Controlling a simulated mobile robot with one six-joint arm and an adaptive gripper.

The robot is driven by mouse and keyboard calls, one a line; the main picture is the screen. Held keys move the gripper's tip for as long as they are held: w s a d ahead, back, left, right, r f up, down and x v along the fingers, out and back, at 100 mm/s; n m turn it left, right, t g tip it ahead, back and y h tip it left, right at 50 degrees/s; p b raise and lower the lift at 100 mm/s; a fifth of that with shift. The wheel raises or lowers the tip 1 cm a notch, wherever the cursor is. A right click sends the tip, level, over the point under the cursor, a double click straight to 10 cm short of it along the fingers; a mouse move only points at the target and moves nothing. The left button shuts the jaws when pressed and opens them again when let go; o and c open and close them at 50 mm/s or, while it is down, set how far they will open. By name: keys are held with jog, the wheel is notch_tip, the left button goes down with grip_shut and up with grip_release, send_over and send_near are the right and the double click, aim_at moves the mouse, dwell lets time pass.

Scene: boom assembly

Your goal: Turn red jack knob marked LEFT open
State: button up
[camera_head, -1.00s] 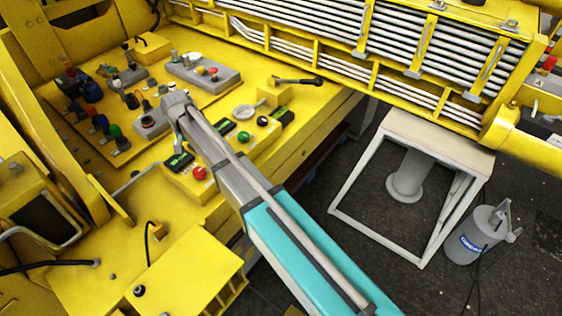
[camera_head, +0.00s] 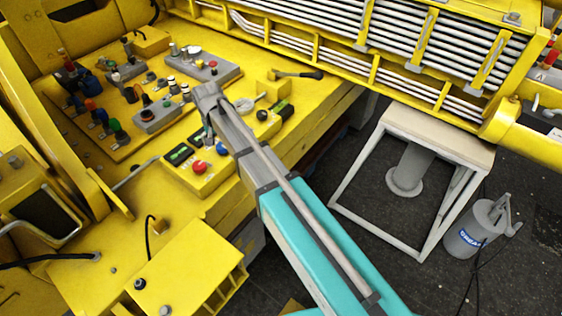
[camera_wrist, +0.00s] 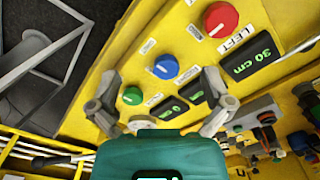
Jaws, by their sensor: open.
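The red knob (camera_wrist: 220,19) sits on the yellow panel above a plate marked LEFT (camera_wrist: 237,38), at the top of the wrist view. In the head view it is the red knob (camera_head: 199,167) at the panel's near end. My gripper (camera_wrist: 160,88) is open and empty. Its fingers straddle the middle of the panel in the wrist view, below and left of the red knob and apart from it. A blue knob (camera_wrist: 166,66) shows between the fingers, and a green knob (camera_wrist: 132,95) lies beside the left finger.
Dark displays, one reading 30 cm (camera_wrist: 251,56), line the panel beside the knobs. A grey control box (camera_head: 204,66) and several coloured levers (camera_head: 101,118) stand behind and left on the yellow deck. A white frame stand (camera_head: 440,140) is at right on the floor.

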jog(key=s+d+f+b, duration=0.1)
jog(key=d+f+b, duration=0.1)
jog(key=d, duration=0.8)
jog(key=s+d+f+b, duration=0.2)
jog(key=d+f+b, duration=0.1)
jog(key=d, duration=0.8)
jog(key=shift+s+f+m, duration=0.3)
jog(key=shift+f, duration=0.1)
jog(key=s+d+f+b, duration=0.1)
jog(key=s+d, duration=0.3)
jog(key=d, duration=0.4)
jog(key=s+d+f+b, duration=0.2)
jog(key=s+d, duration=0.3)
jog(key=d, duration=0.3)
jog(key=shift+s+f+m+b, duration=0.25)
jog(key=shift+m+b, duration=0.05)
jog(key=shift+b, duration=0.25)
